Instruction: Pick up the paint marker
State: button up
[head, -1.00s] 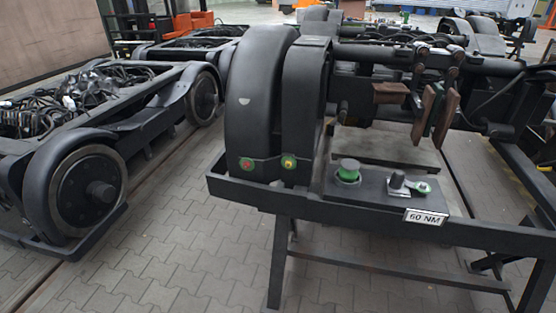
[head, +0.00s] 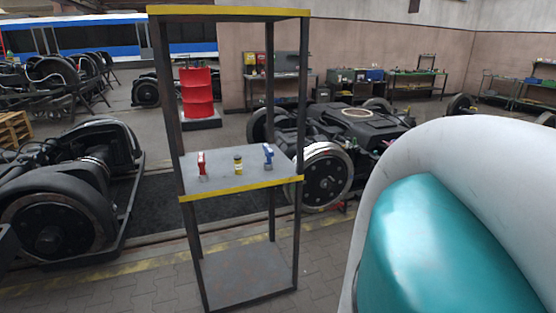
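Three small items stand on the grey middle shelf (head: 222,183) of a dark metal rack. On the left is a red and white item (head: 201,165). On the right is a blue and white item (head: 268,156). They stand apart from each other. They are too small for me to tell surely whether one is the paint marker. My gripper is out of the picture; only a white and teal part of my arm shows, large at the lower right.
The rack has dark posts, yellow edges (head: 240,190) and a bare lower shelf (head: 243,272). Bogies stand behind it, left (head: 75,195) and right (head: 335,150). A red drum stack (head: 197,93) and workbenches (head: 415,85) are farther back. Paved floor is clear before the rack.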

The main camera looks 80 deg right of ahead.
aim_at(237, 159)
jog(key=z, duration=1.75)
